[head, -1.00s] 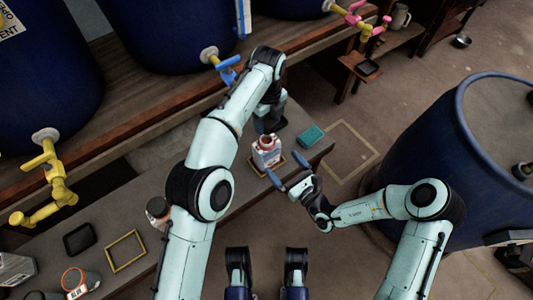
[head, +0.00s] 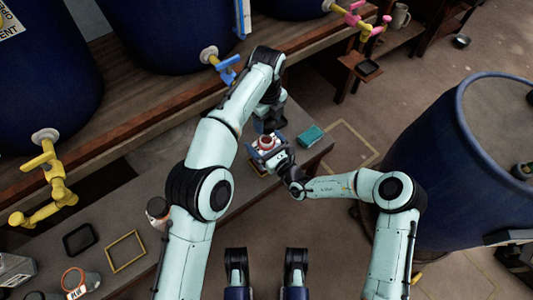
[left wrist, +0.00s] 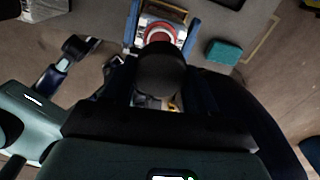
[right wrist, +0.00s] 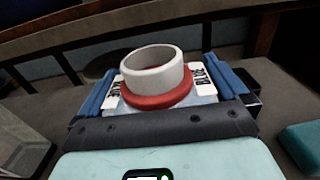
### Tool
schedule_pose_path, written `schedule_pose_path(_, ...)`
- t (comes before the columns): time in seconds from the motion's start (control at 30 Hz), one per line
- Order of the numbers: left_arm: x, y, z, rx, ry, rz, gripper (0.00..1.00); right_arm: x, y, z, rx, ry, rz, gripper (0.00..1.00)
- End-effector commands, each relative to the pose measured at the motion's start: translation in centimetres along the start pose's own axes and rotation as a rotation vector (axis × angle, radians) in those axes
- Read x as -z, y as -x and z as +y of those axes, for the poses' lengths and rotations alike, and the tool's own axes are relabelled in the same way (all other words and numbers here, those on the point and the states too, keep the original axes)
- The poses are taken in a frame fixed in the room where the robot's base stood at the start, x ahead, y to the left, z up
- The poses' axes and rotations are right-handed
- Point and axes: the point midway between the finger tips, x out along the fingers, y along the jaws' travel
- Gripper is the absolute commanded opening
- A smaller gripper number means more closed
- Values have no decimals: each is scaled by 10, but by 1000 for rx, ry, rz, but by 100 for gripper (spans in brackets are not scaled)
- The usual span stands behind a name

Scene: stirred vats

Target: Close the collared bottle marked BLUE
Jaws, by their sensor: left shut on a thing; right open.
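The white bottle with a red collar and an open white neck (right wrist: 155,72) stands on the bench; it also shows in the head view (head: 266,142) and the left wrist view (left wrist: 161,34). Its labels are partly hidden and I cannot read them surely. My right gripper (right wrist: 165,88) is open, with one blue finger on each side of the bottle. My left gripper (head: 268,124) is above and behind the bottle, shut on a dark round thing, perhaps a cap (left wrist: 160,72). The cap is apart from the neck in the right wrist view.
A teal sponge-like block (head: 311,136) lies right of the bottle. A jar with an orange rim and a label seeming to read BLUE (head: 78,280), a yellow frame (head: 126,252) and a black tray (head: 79,239) are at the left. A blue tap (head: 226,68) juts out behind.

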Motion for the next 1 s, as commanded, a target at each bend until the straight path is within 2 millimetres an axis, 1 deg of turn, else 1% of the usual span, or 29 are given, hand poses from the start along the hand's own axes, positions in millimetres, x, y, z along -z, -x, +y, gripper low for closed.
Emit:
schedule_pose_path(0.1, 0, 0, 0, 0, 0, 0, 25, 0, 0, 0, 0, 0, 0, 100)
schedule_pose_path(0.13, 0, 0, 0, 0, 0, 0, 25, 0, 0, 0, 0, 0, 0, 94)
schedule_pose_path(0.17, 0, 0, 0, 0, 0, 0, 25, 0, 0, 0, 0, 0, 0, 84)
schedule_pose_path(0.2, 0, 0, 0, 0, 0, 0, 25, 0, 0, 0, 0, 0, 0, 71)
schedule_pose_path(0.3, 0, 0, 0, 0, 0, 0, 25, 0, 0, 0, 0, 0, 0, 41)
schedule_pose_path(0.37, 0, -1, 0, 0, 0, 0, 25, 0, 0, 0, 0, 0, 0, 41)
schedule_pose_path(0.43, 0, -7, 0, -2, 0, 1, 25, 0, 0, 0, 0, 0, 0, 41)
schedule_pose_path(0.6, 0, -33, 1, -4, 0, 2, 25, 0, 0, 0, 0, 0, 0, 41)
schedule_pose_path(0.7, 0, -45, 1, -3, 0, 2, 25, 0, 0, 0, 0, 0, 0, 41)
schedule_pose_path(0.8, 0, -50, 0, 0, 0, 1, 25, 0, 0, 0, 0, 0, 0, 41)
schedule_pose_path(1.0, 0, -50, 0, 0, 0, 1, 25, 0, 0, 0, 0, 0, 0, 41)
